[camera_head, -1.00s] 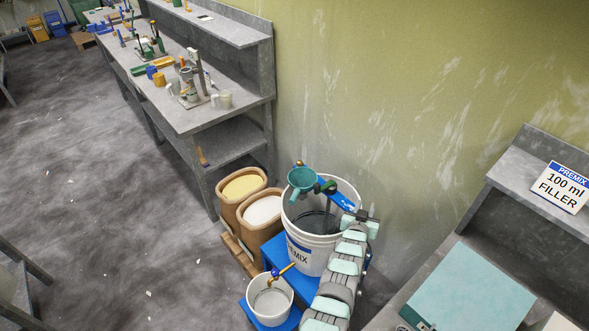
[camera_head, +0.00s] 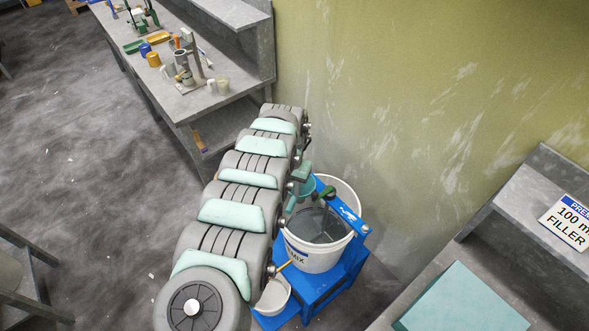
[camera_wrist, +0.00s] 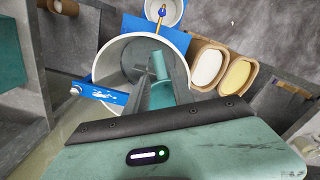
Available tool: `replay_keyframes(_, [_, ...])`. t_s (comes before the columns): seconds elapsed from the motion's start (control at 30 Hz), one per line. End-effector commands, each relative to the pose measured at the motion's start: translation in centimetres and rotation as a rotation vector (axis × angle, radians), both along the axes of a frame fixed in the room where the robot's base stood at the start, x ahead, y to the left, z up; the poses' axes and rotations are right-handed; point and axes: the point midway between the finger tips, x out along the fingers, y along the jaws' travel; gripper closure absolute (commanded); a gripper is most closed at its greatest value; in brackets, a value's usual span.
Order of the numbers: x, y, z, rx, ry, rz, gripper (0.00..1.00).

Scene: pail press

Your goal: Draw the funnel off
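The teal funnel (camera_head: 308,186) is at the left rim of the white pail (camera_head: 312,257), by the blue bar across the pail's top. My arm hides part of it in the head view. In the wrist view a teal part (camera_wrist: 158,66), which looks like the funnel, shows between the two long grey fingers of my gripper (camera_wrist: 160,76). The fingers reach over the pail's mouth and stand apart around this part. Whether they touch it is not clear. The pail stands on a blue stand (camera_head: 325,285) and holds dark grey contents.
A small white bucket (camera_head: 273,296) stands below the pail's brass tap, partly behind my arm. Two tan tubs (camera_wrist: 208,67) stand beside the pail. A workbench (camera_head: 190,100) with tools is at upper left. A bench with the FILLER sign (camera_head: 568,221) is at right.

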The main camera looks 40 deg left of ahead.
Motion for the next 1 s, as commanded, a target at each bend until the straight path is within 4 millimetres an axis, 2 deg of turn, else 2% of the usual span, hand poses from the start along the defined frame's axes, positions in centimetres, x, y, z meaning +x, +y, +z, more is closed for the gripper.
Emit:
replay_keyframes(0.27, [0.0, 0.1, -2.0, 0.002, -0.002, 0.000, 0.71])
replay_keyframes(0.7, [0.0, 0.0, -8.5, 0.001, -0.001, 0.001, 0.71])
replay_keyframes(0.8, [0.1, 0.1, -7.8, 0.002, -0.002, 0.001, 0.77])
replay_keyframes(1.0, [0.1, 0.1, -7.7, 0.002, -0.002, 0.001, 0.94])
